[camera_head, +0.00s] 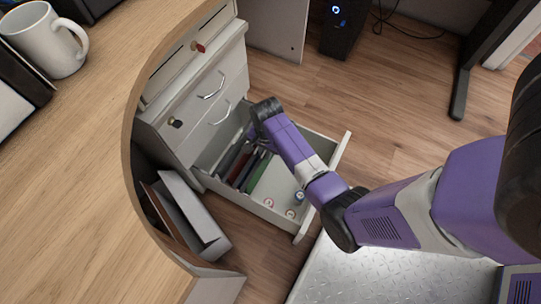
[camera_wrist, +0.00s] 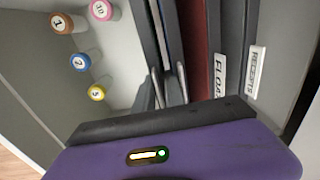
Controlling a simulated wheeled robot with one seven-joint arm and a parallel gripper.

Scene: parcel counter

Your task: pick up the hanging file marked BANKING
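Several hanging files stand on edge in an open drawer (camera_head: 322,162). A green file (camera_head: 257,173) shows in the head view. In the wrist view, a dark red file (camera_wrist: 193,32) stands beside dark files, with a white label reading FLOA (camera_wrist: 219,75), partly cut off, and another label seeming to read RECEIPTS (camera_wrist: 255,72). I cannot read BANKING on any label. My gripper (camera_wrist: 169,82) points down among the files; its two fingers look apart, at the dark file left of the red one. In the head view my arm hides the fingertips.
Numbered round stamps (camera_wrist: 97,93) stand on the drawer floor beside the files. The wooden counter (camera_head: 75,190) curves past the drawer unit at left, with a white mug (camera_head: 48,40) on it. A grey open box (camera_head: 190,213) sits under the counter.

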